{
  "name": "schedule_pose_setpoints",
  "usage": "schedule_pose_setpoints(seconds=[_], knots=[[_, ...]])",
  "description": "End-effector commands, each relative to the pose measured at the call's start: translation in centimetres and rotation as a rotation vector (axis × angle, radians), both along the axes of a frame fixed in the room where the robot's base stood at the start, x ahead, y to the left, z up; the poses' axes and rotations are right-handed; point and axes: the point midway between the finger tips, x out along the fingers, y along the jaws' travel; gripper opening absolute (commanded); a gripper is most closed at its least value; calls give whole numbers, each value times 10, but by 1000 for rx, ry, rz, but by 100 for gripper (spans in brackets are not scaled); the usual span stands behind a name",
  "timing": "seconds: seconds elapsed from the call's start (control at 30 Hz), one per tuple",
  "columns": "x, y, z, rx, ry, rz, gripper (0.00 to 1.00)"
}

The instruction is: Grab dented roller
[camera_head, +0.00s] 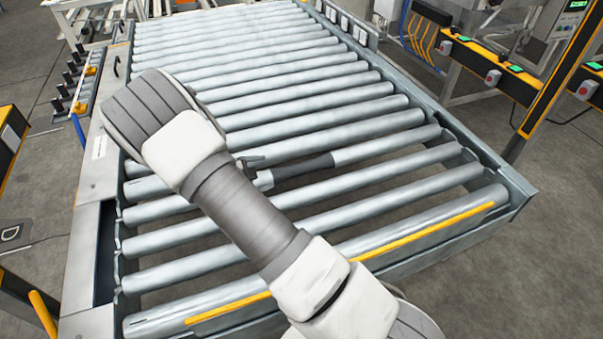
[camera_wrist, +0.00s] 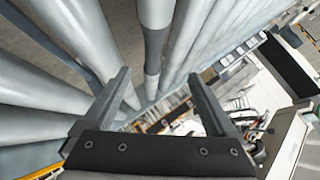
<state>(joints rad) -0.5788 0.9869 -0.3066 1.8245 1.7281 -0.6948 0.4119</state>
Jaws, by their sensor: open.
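The dented roller (camera_head: 385,147) lies among the rollers of the conveyor. It is grey, with a dark, thinner-looking section near its middle, and its left part is hidden behind my arm. In the wrist view this roller (camera_wrist: 153,45) runs from the top edge down to between my fingers. My gripper (camera_wrist: 158,77) is open, with one finger on each side of the roller's line and nothing gripped. In the head view only a dark bit of my gripper (camera_head: 258,170) shows beside my arm, near the left end of the dark section. I cannot tell whether the fingers touch it.
Parallel rollers (camera_head: 380,205) lie close on both sides of the dented one, with gaps between them. The conveyor's side frame (camera_head: 490,165) runs along the right. A yellow-edged front bar (camera_head: 400,240) closes the near end. Black-yellow stations (camera_head: 490,62) stand at upper right.

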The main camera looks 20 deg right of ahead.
Motion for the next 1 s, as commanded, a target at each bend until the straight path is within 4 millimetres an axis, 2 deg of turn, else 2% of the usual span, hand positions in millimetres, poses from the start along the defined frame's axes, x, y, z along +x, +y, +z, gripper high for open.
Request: schedule_pose_setpoints(seconds=[0.03,0.17,0.6,1.0], knots=[[-3,-2,-9,-16,-1,-17,92],[-5,-10,-19,-36,-5,-45,92],[34,-73,-68,-37,-6,-45,92],[51,-101,-89,-36,-5,-45,92]])
